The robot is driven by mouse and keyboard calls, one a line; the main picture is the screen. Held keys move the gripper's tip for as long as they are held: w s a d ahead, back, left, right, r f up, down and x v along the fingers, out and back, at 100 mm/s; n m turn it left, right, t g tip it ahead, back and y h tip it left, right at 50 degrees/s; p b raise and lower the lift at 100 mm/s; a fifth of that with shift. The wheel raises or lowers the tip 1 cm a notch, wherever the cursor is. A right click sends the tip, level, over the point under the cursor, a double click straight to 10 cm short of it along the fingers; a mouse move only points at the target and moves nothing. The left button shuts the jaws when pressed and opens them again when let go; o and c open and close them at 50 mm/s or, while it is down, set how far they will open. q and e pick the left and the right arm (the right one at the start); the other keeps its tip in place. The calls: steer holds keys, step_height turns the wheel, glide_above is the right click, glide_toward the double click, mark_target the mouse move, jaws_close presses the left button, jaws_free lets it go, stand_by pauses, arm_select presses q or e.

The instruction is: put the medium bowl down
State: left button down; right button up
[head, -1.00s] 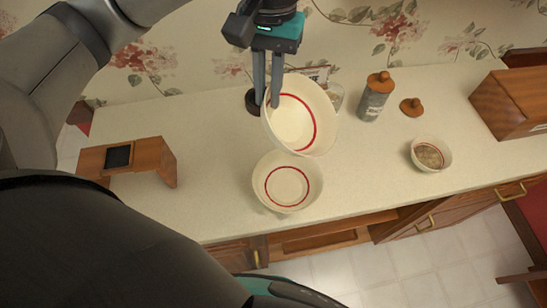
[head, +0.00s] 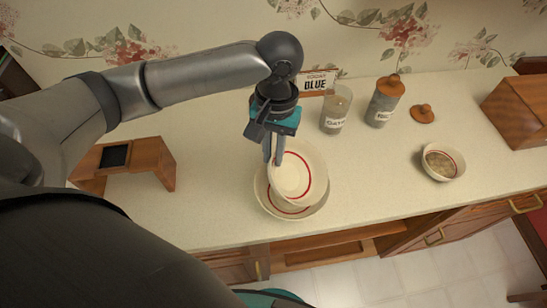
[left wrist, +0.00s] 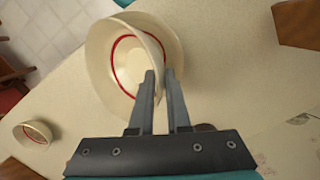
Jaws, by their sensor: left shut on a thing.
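The medium bowl (head: 302,172) is cream with a red ring inside. My left gripper (head: 273,160) is shut on its rim, at the bowl's left side in the head view. The bowl is tilted and sits over or partly inside a larger cream bowl (head: 262,199) with a red ring, which stands on the counter. I cannot tell whether the two touch. In the left wrist view the fingers (left wrist: 160,85) pinch the rim of the medium bowl (left wrist: 122,65), and the larger bowl (left wrist: 172,42) shows behind it. My right gripper is not in view.
A small bowl (head: 443,162) with grainy contents stands at the right. A glass jar (head: 335,110), a jar with a wooden lid (head: 383,102), a loose lid (head: 423,113) and a sign reading "BLUE" (head: 317,83) are at the back. A wooden stand (head: 125,162) is at the left.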

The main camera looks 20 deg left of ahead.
mark_target(293, 174)
arm_select(q)
steer(key=shift+f, duration=0.95)
steer(key=shift+f, duration=0.3)
steer(key=shift+f, duration=0.3)
steer(key=c, duration=0.9)
jaws_free()
steer(key=shift+r, duration=0.1)
